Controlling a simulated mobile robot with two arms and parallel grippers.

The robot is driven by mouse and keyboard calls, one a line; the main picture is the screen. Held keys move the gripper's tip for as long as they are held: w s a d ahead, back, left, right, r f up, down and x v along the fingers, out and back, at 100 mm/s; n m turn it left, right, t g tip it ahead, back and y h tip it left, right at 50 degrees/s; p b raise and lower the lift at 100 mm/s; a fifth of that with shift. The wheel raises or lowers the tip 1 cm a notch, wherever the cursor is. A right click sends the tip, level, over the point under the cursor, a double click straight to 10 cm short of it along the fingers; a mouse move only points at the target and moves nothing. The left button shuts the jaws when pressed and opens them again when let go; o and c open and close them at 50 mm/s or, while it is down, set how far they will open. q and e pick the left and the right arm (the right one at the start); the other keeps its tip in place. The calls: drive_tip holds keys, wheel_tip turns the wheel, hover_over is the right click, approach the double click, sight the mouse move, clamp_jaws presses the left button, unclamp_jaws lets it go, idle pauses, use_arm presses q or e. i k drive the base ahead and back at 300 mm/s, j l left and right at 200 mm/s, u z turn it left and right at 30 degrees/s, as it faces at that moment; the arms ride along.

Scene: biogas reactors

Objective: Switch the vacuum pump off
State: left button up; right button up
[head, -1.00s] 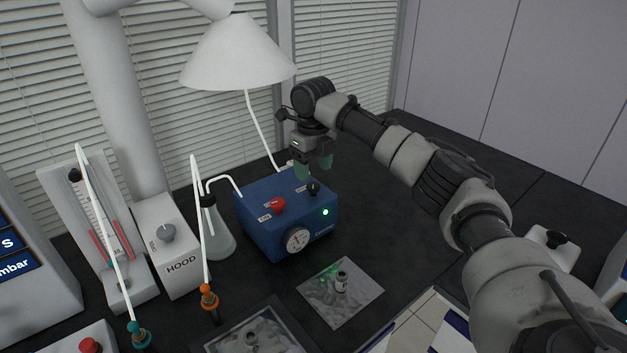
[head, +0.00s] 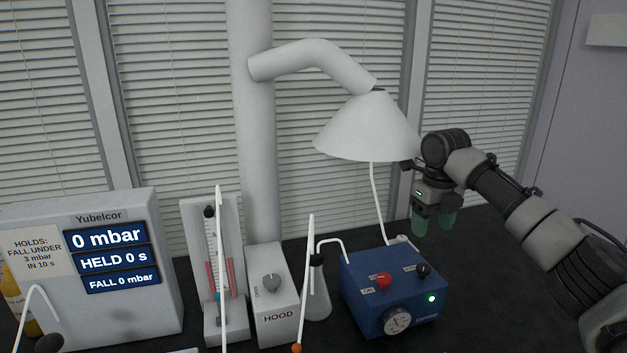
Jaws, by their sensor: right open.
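The vacuum pump is a blue box (head: 372,293) on the dark bench, right of centre in the head view. Its top carries a red knob (head: 383,281) by a small label, and a black knob (head: 424,270) further right. A round gauge (head: 397,321) and a lit green lamp (head: 432,299) are on its front. My right gripper (head: 433,222) hangs above and behind the pump's right rear, fingers pointing down, open and empty, apart from both knobs. My left gripper is not in view.
A white lamp-shaped hood (head: 368,128) hangs over the pump. Left of the pump stand a flask (head: 317,290), a HOOD control box (head: 275,296), a tube manometer (head: 225,310) and a Yubelcor display (head: 110,255) reading 0 mbar. Bench right of the pump looks clear.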

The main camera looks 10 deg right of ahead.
sight(384, 280)
drive_tip(key=k, duration=1.5)
